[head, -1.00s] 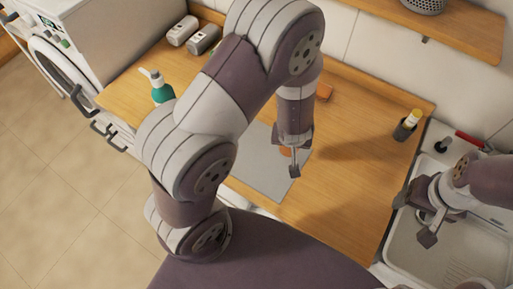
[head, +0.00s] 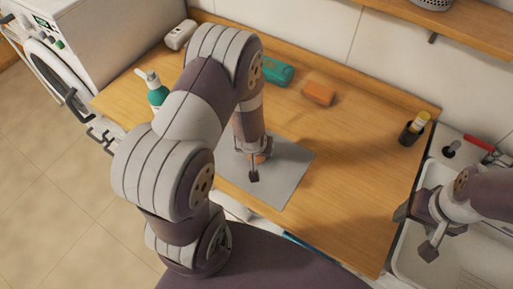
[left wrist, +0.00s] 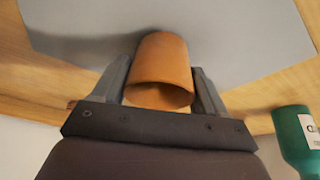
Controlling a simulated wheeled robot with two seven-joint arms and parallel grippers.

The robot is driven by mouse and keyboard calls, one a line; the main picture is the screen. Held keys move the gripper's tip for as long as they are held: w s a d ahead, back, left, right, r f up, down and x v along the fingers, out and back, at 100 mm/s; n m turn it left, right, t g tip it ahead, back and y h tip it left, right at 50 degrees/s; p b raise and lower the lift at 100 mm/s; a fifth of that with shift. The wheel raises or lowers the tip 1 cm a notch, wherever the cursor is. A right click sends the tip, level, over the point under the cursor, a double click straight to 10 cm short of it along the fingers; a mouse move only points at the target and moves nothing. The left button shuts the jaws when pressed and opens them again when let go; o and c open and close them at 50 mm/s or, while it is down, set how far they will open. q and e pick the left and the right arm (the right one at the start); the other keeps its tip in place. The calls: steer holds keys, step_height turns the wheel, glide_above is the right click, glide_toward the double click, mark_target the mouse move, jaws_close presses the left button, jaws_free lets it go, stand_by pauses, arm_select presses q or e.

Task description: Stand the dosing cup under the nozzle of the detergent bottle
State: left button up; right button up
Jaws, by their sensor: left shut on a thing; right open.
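The dosing cup (left wrist: 165,62) is orange and sits between the two fingers of my left gripper (head: 254,168) in the left wrist view. The gripper is shut on it, and the cup's open rim faces the camera. In the head view the cup (head: 263,157) is mostly hidden by the gripper, over the grey mat; I cannot tell whether it touches the mat. The green detergent bottle (head: 156,94) with a white pump nozzle (head: 147,77) stands left of my left arm; it also shows in the left wrist view (left wrist: 296,136). My right gripper (head: 428,236) is open over the sink.
The grey mat (head: 288,172) lies on the wooden counter (head: 345,150). Behind it lie a teal item (head: 277,71) and an orange block (head: 319,93). A dark holder (head: 411,133) with a yellow-topped item stands by the sink (head: 407,258). A white object (head: 180,34) sits at the back left.

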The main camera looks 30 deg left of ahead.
arm_select(q)
steer(key=o, duration=0.7)
steer(key=shift+f, duration=0.15)
steer(key=o, duration=0.4)
